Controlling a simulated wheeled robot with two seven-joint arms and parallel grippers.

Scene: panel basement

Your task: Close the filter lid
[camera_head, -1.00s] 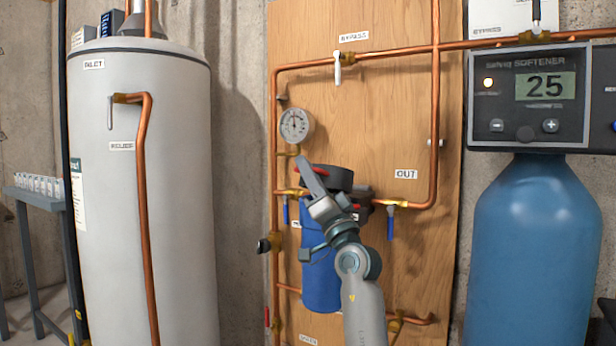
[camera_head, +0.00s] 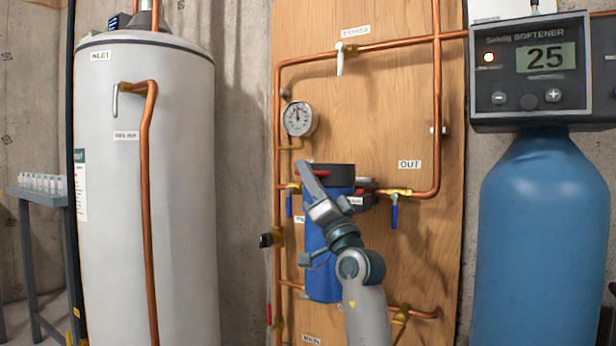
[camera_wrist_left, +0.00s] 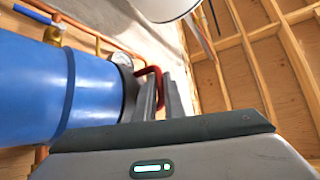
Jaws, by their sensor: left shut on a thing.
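The blue filter housing (camera_head: 322,262) hangs upright on the wooden panel. Its black filter lid (camera_head: 335,172) lies about level on top, with blue directly below its edge. My left gripper (camera_head: 311,180) is at the lid's front left, with its fingers beside a red handle (camera_head: 318,173). In the left wrist view, the fingers (camera_wrist_left: 160,98) are shut at the red handle (camera_wrist_left: 154,72), next to the end of the blue housing (camera_wrist_left: 60,85). The fingers and wrist hide part of the lid and housing. Whether the lid is fully seated cannot be told. My right gripper is not visible.
Copper pipes (camera_head: 437,120) run around the filter. A pressure gauge (camera_head: 298,118) is above left, and blue-handled valves (camera_head: 394,212) flank the housing. A grey tank (camera_head: 180,200) stands left, a blue softener tank (camera_head: 540,240) right.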

